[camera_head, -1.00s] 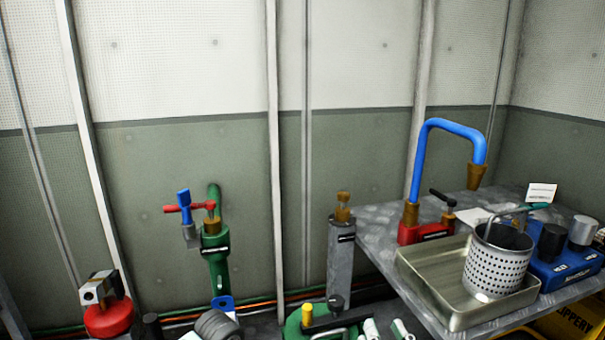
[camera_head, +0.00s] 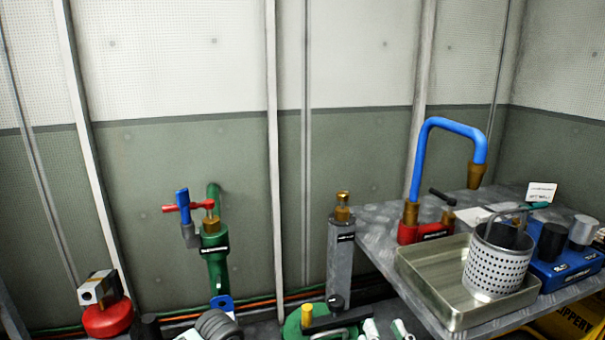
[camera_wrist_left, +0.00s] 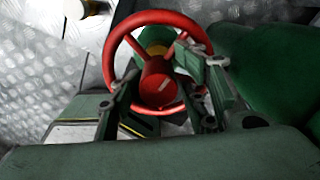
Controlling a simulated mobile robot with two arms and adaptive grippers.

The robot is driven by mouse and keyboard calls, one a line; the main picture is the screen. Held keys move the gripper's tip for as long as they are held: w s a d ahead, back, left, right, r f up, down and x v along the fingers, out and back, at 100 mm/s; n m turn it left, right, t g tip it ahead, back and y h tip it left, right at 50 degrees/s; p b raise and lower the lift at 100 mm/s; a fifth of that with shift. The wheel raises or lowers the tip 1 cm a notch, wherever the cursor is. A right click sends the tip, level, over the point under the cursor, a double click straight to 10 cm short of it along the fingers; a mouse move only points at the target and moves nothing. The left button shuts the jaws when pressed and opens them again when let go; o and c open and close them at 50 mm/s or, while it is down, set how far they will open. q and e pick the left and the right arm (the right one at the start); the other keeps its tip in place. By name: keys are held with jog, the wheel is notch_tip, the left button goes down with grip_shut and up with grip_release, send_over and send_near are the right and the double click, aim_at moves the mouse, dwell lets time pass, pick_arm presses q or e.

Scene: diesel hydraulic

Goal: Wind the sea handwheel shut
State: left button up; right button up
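A red handwheel (camera_wrist_left: 112,53) with a thick rim and a red central hub fills the middle of the left wrist view. Yellow and green parts show behind it. My left gripper (camera_wrist_left: 160,78) is open, with its two dark green fingers apart on either side of the hub and overlapping the rim. I cannot tell whether they touch the wheel. My right gripper is not in view.
A metal bench at right holds a steel tray (camera_head: 420,285), a perforated basket (camera_head: 497,262), a blue pipe (camera_head: 450,125) on a red base and a blue block (camera_head: 565,275). A grey post (camera_head: 341,265) stands left of it. A green rounded body (camera_wrist_left: 270,75) flanks the wheel.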

pick_arm(q)
jog(key=shift+s+a+f, duration=0.15)
jog(key=shift+a+f, duration=0.1)
jog(key=shift+f, duration=0.05)
jog(key=n, duration=0.9)
jog(key=shift+s+n, duration=0.1)
jog(key=shift+n, duration=0.3)
jog(key=n, duration=0.4)
jog(key=shift+n, duration=0.4)
jog(key=n, duration=0.2)
jog(key=shift+d+n, duration=0.25)
jog(key=shift+n, duration=0.55)
jog(key=shift+a+n, duration=0.15)
jog(key=shift+n, duration=0.15)
